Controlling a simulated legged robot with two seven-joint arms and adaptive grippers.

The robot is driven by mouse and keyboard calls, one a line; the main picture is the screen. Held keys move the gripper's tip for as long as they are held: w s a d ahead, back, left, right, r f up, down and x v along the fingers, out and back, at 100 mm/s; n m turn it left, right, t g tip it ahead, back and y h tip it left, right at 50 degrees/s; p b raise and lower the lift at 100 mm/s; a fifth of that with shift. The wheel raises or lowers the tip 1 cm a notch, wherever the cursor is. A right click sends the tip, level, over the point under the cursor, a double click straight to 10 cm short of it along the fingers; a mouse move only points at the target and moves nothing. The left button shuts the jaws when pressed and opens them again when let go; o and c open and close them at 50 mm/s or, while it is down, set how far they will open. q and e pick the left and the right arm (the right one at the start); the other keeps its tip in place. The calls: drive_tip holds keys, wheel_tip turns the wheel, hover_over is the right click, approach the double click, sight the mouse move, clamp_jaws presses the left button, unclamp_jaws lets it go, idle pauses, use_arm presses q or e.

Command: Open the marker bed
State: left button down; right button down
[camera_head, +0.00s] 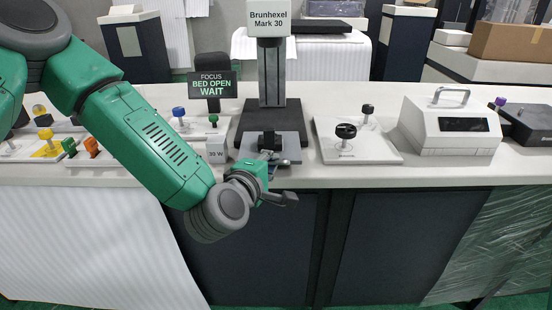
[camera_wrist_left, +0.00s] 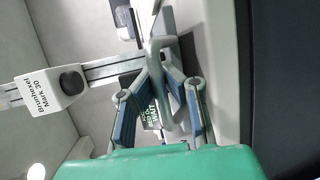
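The marker, labelled "Brunhexel Mark 30" (camera_head: 269,18), stands on the bench, with a dark column and a dark base (camera_head: 250,118). Its grey bed plate (camera_head: 291,150) lies at the front of the base with a black part on it. The small screen (camera_head: 212,85) reads "FOCUS BED OPEN WAIT". My left gripper (camera_head: 276,166) is at the bed's front edge. In the left wrist view its fingers lean inward around a grey curved bar (camera_wrist_left: 158,75), which hides their tips; I cannot tell whether they grip it. My right gripper is not in view.
A small block marked "30 W" (camera_head: 216,150) stands close left of the bed. A white plate with black knobs (camera_head: 345,145) and a white handled box (camera_head: 450,125) stand to the right. Several coloured knobs and pieces lie left, partly behind my left arm.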

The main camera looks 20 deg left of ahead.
use_arm(q)
drive_tip(key=shift+s+f, duration=0.3)
drive_tip(key=shift+f, duration=0.05)
drive_tip(key=c, duration=1.9)
unclamp_jaws()
drive_tip(key=shift+s+r, duration=0.1)
drive_tip(key=v, duration=0.8)
drive_tip(key=shift+r, duration=0.2)
